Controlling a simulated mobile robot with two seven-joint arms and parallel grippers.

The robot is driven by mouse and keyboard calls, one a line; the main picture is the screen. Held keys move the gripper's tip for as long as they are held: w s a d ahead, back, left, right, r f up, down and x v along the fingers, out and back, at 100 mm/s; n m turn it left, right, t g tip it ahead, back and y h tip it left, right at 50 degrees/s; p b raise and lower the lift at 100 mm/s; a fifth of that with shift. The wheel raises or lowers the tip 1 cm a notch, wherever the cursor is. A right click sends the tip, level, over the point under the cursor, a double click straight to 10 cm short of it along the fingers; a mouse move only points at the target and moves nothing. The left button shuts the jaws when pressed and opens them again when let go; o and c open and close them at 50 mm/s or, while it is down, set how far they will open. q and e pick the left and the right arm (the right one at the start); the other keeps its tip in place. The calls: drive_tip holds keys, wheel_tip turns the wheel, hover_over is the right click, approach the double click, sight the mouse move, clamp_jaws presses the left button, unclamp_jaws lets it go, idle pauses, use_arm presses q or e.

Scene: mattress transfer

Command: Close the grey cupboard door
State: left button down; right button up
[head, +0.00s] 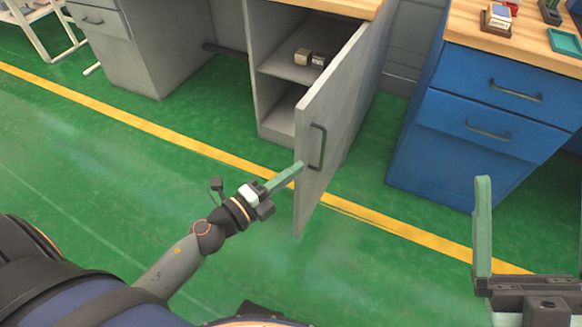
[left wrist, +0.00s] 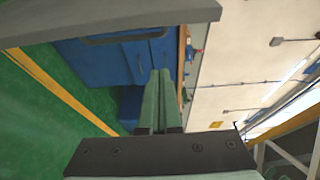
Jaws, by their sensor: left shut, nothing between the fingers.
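The grey cupboard door (head: 343,110) stands open, swung out from the grey cupboard (head: 257,40) toward me. Its dark bar handle (head: 317,147) is on the face turned to the right. My left gripper (head: 298,168) is shut and empty. Its fingertips are at the door's free edge, on the cupboard's open side; I cannot tell whether they touch. In the left wrist view the shut green fingers (left wrist: 160,75) point away below a grey slab, likely the door. My right gripper (head: 531,190) is at the lower right, apart from the door, with its fingers spread; one is mostly cut off by the frame.
Small boxes (head: 303,57) sit on the cupboard's inner shelf. A blue drawer cabinet (head: 430,150) with a wooden top stands to the right of the door. A yellow line (head: 150,128) crosses the green floor. The floor left of the door is clear.

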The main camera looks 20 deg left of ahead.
sight(300, 147)
use_arm(q)
drive_tip(key=x, duration=0.8)
drive_tip(key=shift+s+a, duration=0.15)
drive_tip(key=shift+a, duration=1.9)
drive_tip(key=shift+a, duration=0.15)
use_arm(e)
drive_tip(key=shift+f, duration=0.15)
